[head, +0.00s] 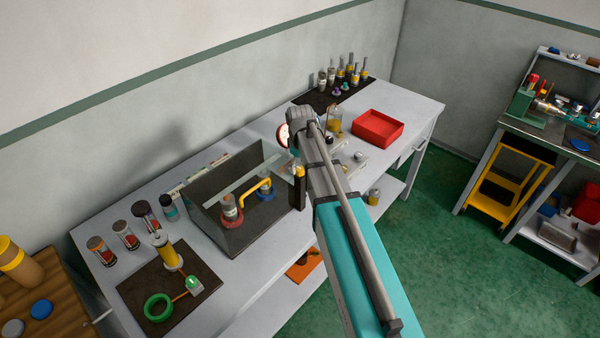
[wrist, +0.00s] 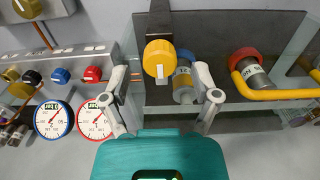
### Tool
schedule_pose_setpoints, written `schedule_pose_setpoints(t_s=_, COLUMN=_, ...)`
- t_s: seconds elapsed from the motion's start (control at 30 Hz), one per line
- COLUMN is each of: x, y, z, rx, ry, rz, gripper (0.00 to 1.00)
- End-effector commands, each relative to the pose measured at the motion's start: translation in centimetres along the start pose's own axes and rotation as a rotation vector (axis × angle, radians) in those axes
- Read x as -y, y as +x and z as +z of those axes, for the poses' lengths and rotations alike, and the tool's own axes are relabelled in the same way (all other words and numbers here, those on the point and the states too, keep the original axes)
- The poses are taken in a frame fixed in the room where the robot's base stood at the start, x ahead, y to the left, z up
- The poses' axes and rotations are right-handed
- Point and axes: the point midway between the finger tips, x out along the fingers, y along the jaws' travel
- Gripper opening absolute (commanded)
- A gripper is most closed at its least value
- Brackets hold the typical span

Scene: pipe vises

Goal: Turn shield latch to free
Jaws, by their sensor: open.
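The shield latch looks like a yellow knob (wrist: 160,58) with a white mark, on a dark upright post in the wrist view. A small yellow part beside the box in the head view (head: 300,171) appears to be the same knob. My gripper (wrist: 160,72) is open, one finger on each side of the knob, with visible gaps; whether it touches is not clear. The clear shield with its yellow handle (head: 257,187) is at the dark box (head: 236,240); the handle (wrist: 275,93) also shows in the wrist view. My arm hides the gripper in the head view.
Left of the knob are a blue-rimmed gauge (wrist: 53,119), a red-rimmed gauge (wrist: 97,119), a blue knob (wrist: 60,76) and a red knob (wrist: 92,73). Labelled cylinders (wrist: 184,78) stand inside the box. A red tray (head: 378,128) sits farther along the bench.

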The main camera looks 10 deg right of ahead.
Motion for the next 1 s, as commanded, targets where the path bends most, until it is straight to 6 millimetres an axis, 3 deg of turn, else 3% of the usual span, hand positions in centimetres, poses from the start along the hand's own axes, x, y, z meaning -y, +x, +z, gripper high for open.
schedule_pose_setpoints(t_s=0.2, x=0.00, y=1.26, z=0.00, rx=0.000, ry=0.000, rz=0.000, gripper=0.79)
schedule_pose_setpoints(t_s=0.67, x=0.00, y=1.42, z=0.00, rx=0.000, ry=0.000, rz=0.000, gripper=0.79)
schedule_pose_setpoints(t_s=1.0, x=0.01, y=1.42, z=0.00, rx=0.000, ry=0.000, rz=0.000, gripper=0.18)
